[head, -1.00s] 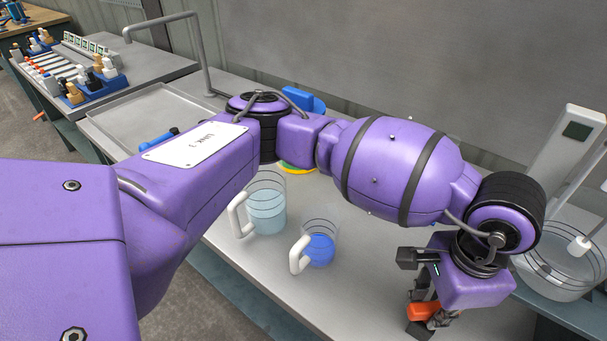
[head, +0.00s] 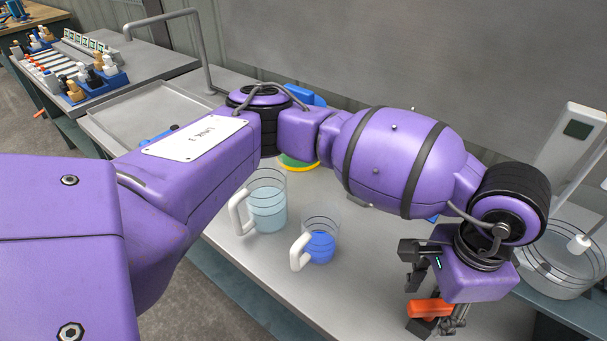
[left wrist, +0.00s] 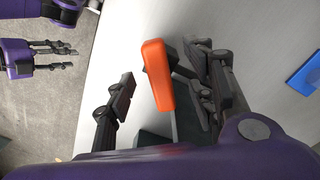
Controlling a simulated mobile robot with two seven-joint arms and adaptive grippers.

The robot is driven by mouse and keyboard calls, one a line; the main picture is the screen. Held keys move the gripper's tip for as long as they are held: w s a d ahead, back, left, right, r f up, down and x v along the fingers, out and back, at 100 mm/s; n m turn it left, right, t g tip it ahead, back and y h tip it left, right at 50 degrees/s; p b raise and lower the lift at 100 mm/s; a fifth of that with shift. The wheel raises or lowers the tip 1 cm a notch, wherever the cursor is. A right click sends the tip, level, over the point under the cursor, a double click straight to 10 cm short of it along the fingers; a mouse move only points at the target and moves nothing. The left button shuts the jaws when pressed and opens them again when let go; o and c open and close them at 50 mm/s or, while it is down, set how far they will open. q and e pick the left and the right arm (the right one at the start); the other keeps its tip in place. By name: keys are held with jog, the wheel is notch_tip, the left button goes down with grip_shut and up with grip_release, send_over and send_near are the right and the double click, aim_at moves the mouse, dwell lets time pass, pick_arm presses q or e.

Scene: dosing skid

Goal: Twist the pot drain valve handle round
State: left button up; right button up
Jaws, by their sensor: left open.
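The orange pot drain valve handle (head: 430,308) shows low in the head view, beside and partly behind my left gripper (head: 436,312). In the left wrist view the handle (left wrist: 157,75) is a long orange bar on a dark stem, standing between the spread fingers of my left gripper (left wrist: 163,97). The left gripper is open. A gap shows between the handle and the left finger; the right-hand fingers are close to the stem, and I cannot tell whether they touch. My right gripper (left wrist: 55,56) is at the upper left of the left wrist view, fingers apart and empty, away from the handle.
Two jugs, one with pale liquid (head: 268,210) and one with blue (head: 321,246), stand on the grey bench (head: 290,290) left of the gripper. A glass vessel (head: 565,275) with a stirrer stands at the right. A tray (head: 150,120) lies at the back left.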

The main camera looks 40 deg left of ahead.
pick_arm(q)
notch_tip(320, 180, up, 3)
jog(key=shift+r+p, duration=0.1)
jog(key=shift+p, duration=0.3)
jog(key=shift+r+p, duration=0.45)
jog(key=shift+r, duration=0.95)
pick_arm(e)
jog(key=w+r, duration=0.2)
jog(key=shift+w+a+r+t, duration=0.1)
jog(key=shift+w+r+t, duration=0.1)
jog(key=shift+r+t, duration=0.15)
